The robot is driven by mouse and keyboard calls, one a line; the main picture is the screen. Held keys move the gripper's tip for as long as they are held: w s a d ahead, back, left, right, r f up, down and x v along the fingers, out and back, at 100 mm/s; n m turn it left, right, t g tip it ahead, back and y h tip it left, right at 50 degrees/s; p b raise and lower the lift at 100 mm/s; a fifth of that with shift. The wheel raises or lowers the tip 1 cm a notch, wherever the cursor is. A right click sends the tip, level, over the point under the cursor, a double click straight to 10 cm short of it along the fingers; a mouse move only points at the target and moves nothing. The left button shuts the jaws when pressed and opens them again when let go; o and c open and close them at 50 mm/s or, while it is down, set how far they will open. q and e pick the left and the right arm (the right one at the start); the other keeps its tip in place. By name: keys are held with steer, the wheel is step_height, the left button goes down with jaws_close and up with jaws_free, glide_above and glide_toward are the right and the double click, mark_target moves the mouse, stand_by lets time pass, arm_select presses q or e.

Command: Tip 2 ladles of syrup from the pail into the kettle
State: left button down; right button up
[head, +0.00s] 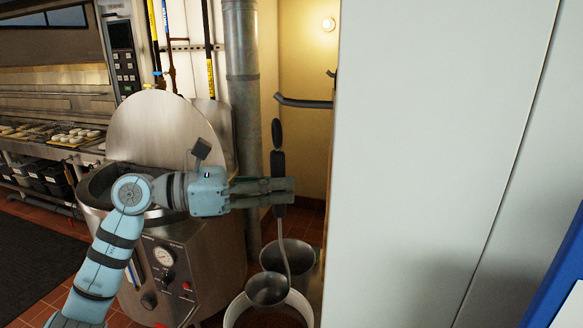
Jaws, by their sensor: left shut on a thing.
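My left gripper (286,191) is shut on the black handle of a ladle (268,289). The ladle hangs roughly upright, with its steel bowl at the bottom. The bowl is over the mouth of a white-rimmed pail (230,314) with dark contents, at the bottom edge of the head view; I cannot tell whether it touches them. What the bowl holds is unclear. The steel kettle (203,258) stands to the left, its round lid (155,120) raised. My left arm crosses in front of the kettle and hides part of its opening. My right gripper is not in view.
A grey metal bucket (302,252) stands just behind the white-rimmed pail. A large pale panel (420,150) closes off the right side. A vertical metal pipe (243,100) rises behind the kettle. Trays of bagels (65,138) lie at the far left.

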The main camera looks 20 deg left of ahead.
arm_select(q)
steer(key=f+b, duration=0.5)
steer(key=f, duration=0.1)
steer(key=shift+s+b, duration=0.3)
steer(key=shift+b, duration=0.1)
steer(key=f+b, duration=0.4)
steer(key=f, duration=0.1)
steer(key=f+b, duration=0.8)
steer(key=f, duration=0.1)
steer(key=shift+w+f, duration=0.3)
steer(key=shift+w, duration=0.1)
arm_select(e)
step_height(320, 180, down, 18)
arm_select(q)
step_height(320, 180, up, 21)
steer(key=p, duration=1.8)
glide_above(276, 219)
steer(key=w, duration=0.1)
steer(key=shift+w+a+r, duration=0.15)
steer(key=shift+w+a, duration=0.05)
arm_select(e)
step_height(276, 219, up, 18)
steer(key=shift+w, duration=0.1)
arm_select(q)
steer(key=shift+f, duration=0.2)
